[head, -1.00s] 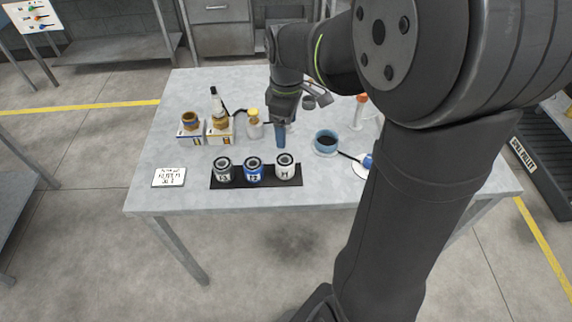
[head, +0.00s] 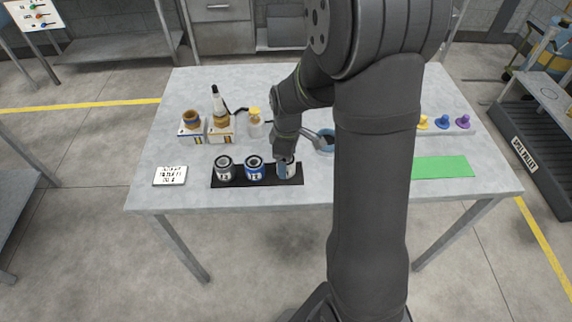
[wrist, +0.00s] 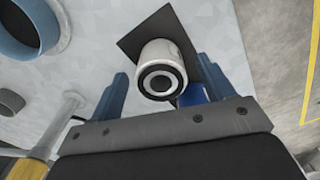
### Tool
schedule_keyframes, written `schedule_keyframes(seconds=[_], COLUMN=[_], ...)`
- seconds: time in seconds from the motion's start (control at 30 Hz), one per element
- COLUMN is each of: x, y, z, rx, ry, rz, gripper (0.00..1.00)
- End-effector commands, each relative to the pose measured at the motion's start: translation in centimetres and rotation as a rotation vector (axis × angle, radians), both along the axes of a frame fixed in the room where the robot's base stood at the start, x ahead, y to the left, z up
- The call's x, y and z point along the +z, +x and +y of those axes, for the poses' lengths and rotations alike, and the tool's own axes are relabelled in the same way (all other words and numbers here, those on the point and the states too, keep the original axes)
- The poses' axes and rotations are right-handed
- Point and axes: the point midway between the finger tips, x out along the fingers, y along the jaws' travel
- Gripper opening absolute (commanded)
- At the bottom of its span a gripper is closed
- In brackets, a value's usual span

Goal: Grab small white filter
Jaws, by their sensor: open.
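The small white filter (wrist: 155,52) stands on a black mat (wrist: 133,38) in the wrist view, its dark ringed end facing the camera. In the head view the white filter (head: 292,170) is at the right end of the black mat, partly hidden by my gripper. My gripper (head: 285,165) is over it, and in the wrist view its two blue fingers (wrist: 167,88) are apart, one on each side of the filter. I cannot tell whether the fingers touch it. A blue filter (head: 254,170) and a dark grey filter (head: 224,170) stand to its left.
A blue bowl (head: 325,139) is just behind and right of my gripper. Boxes (head: 220,132) with bottles and a yellow-topped bottle (head: 255,122) stand behind the filters. A label card (head: 170,176) lies left. A green mat (head: 443,167) and coloured pegs (head: 443,122) are right.

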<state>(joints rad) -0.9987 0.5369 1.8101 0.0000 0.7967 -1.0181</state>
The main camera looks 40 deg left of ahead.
Motion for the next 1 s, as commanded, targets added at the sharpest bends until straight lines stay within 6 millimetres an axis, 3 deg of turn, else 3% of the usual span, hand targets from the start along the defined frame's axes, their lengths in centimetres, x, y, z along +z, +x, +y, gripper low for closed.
schedule_keyframes(seconds=[0.3,0.57,1.0], x=[-0.5,-0.5,0.6], y=[0.0,0.0,0.0], z=[0.0,0.0,0.1], rx=[0.000,0.000,0.000], ry=[0.001,0.001,0.003], rz=[0.000,0.000,-0.002], gripper=[0.73,0.22,0.22])
